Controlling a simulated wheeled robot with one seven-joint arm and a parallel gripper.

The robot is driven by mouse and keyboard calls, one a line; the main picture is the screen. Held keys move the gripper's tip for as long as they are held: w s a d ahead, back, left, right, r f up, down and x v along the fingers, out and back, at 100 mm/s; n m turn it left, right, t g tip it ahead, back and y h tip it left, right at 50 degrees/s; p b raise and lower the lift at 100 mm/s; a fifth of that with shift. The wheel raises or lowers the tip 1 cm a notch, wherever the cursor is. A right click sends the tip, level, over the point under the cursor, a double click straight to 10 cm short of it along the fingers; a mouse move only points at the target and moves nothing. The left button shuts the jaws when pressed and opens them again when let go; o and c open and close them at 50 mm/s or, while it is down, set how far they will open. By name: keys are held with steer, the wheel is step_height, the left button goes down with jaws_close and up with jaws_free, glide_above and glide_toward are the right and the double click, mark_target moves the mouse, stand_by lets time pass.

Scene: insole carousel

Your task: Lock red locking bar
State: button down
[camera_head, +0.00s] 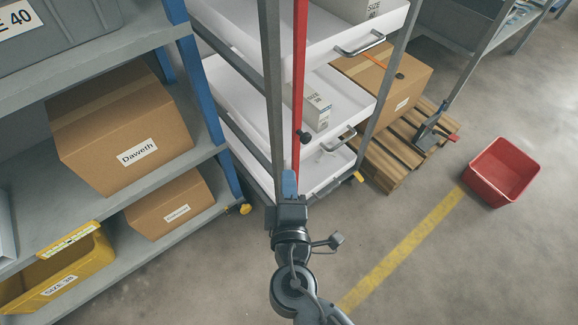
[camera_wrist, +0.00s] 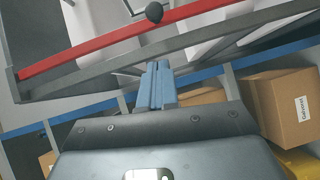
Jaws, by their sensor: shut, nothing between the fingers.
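The red locking bar (camera_head: 299,75) runs upright along the front of the white-tray carousel, close beside a grey post (camera_head: 271,90). A black knob (camera_head: 305,137) sticks out from the bar. In the wrist view the red bar (camera_wrist: 105,42) crosses the top at a slant, with its black knob (camera_wrist: 154,12) near the top edge. My gripper (camera_head: 289,184) has blue fingers, shut and empty, near the lower part of the bar. In the wrist view the shut fingertips (camera_wrist: 157,66) lie just below the grey post; I cannot tell whether they touch it.
White trays (camera_head: 235,100) with metal handles hold small boxes (camera_head: 313,105). A shelf with cardboard boxes (camera_head: 120,125) and a yellow bin (camera_head: 60,270) stands left. A pallet (camera_head: 385,155) and red bin (camera_head: 502,171) are right. The floor in front is clear.

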steer(key=shift+s+a+r, duration=0.1)
steer(key=shift+s+r, duration=0.1)
steer(key=shift+s, duration=1.7)
steer(key=s+d+f+m+g+y+p, duration=0.1)
steer(key=s+d+m+g, duration=0.15)
steer(key=s+d, duration=0.35)
steer(key=s+d+f+m+g+y+p, duration=0.1)
steer(key=s+d+f+m, duration=0.15)
steer(key=s+d, duration=0.45)
steer(key=s+d+r+m+p, duration=0.1)
steer(key=s+d+r+m, duration=0.2)
steer(key=s+r+m, duration=0.2)
steer(key=s+d+r+m+t+h+p, duration=0.1)
steer(key=s+d+r+m, duration=0.2)
steer(key=s+r+m, duration=0.3)
steer(key=s+r, duration=0.5)
steer(key=r, duration=0.4)
steer(key=shift+s+d+r, duration=0.15)
steer(key=shift+s+r, duration=0.1)
steer(key=shift+r, duration=0.15)
steer(key=shift+t, duration=0.25)
